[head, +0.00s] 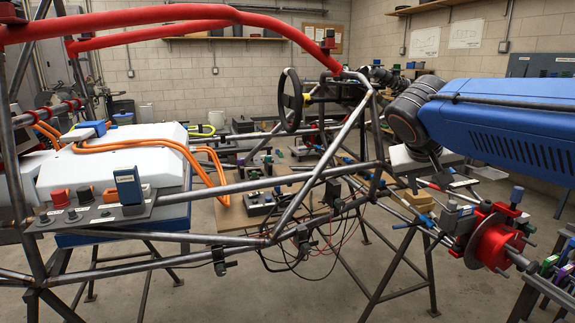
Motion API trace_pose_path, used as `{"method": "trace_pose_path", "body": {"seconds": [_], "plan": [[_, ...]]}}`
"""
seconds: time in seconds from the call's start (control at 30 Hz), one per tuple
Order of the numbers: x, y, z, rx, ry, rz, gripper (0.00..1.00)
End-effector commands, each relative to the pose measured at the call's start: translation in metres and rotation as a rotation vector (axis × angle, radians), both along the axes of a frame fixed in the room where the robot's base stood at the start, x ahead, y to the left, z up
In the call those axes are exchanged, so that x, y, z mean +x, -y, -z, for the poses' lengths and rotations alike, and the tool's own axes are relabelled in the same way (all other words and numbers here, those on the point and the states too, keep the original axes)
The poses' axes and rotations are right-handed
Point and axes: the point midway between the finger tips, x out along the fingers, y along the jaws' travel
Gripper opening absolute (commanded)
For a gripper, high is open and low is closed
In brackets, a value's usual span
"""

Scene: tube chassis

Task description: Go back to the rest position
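My arm's blue link reaches in from the right edge in the head view, with a dark ribbed joint at its end. Below this joint is a light grey block with small dark parts under it, which seem to be my gripper (436,172). It hangs in the air just right of the tube chassis (345,112), above the hub. Its fingertips are small and blend with the parts behind, so I cannot tell whether they are open or holding anything.
A red hub (495,242) with bolts stands at the right, below my arm. A steering wheel (290,100) and red-padded upper tubes (190,14) are on the chassis. A white battery box (110,158) with orange cables sits at the left.

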Motion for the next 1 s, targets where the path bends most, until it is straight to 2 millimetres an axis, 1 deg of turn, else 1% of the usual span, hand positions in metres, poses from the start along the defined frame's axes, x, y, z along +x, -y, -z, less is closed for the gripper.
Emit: {"method": "trace_pose_path", "body": {"seconds": [0.03, 0.1, 0.17, 0.2, 0.27, 0.3, 0.4, 0.5, 0.6, 0.7, 0.8, 1.0], "plan": [[-0.022, 0.005, 0.017, 0.027, -0.03, -0.014, 0.39], [-0.048, 0.007, 0.042, 0.065, -0.072, -0.044, 0.39], [-0.07, 0.006, 0.062, 0.1, -0.104, -0.071, 0.39], [-0.085, 0.005, 0.076, 0.124, -0.123, -0.089, 0.39], [-0.106, 0.003, 0.096, 0.16, -0.146, -0.117, 0.39], [-0.12, 0.001, 0.11, 0.183, -0.16, -0.135, 0.39], [-0.153, -0.006, 0.143, 0.243, -0.185, -0.179, 0.39], [-0.18, -0.015, 0.171, 0.296, -0.196, -0.216, 0.39], [-0.199, -0.023, 0.193, 0.338, -0.201, -0.245, 0.39], [-0.21, -0.029, 0.206, 0.362, -0.2, -0.265, 0.39], [-0.215, -0.032, 0.212, 0.375, -0.198, -0.275, 0.39], [-0.216, -0.032, 0.213, 0.377, -0.199, -0.277, 0.39]]}}
